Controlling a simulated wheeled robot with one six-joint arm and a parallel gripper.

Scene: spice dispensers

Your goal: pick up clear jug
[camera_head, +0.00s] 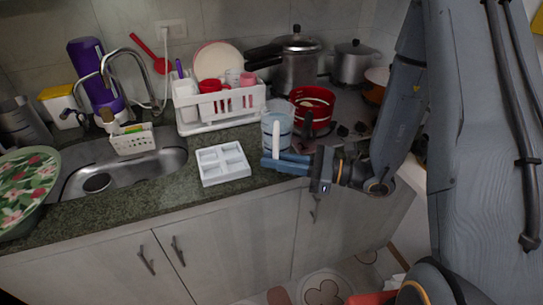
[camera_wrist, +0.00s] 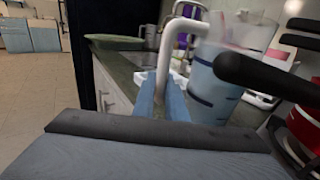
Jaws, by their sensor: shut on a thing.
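The clear jug (camera_head: 277,123) stands near the counter's front edge in the head view, with blue and dark bands and a white handle toward my gripper. It also shows in the wrist view (camera_wrist: 219,82), where the white handle comes down between the fingers. My gripper (camera_head: 287,163) reaches in from the right and its blue fingers are shut on the handle. In the wrist view my gripper (camera_wrist: 166,100) has its fingers around the lower handle. I cannot tell whether the jug's base touches the counter, because the fingers hide it.
A red pot (camera_head: 314,108) stands close to the right of the jug, its dark handle near my gripper. A white compartment tray (camera_head: 223,164) lies to the left. A white dish rack (camera_head: 221,104) is behind. The sink (camera_head: 118,172) is farther left.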

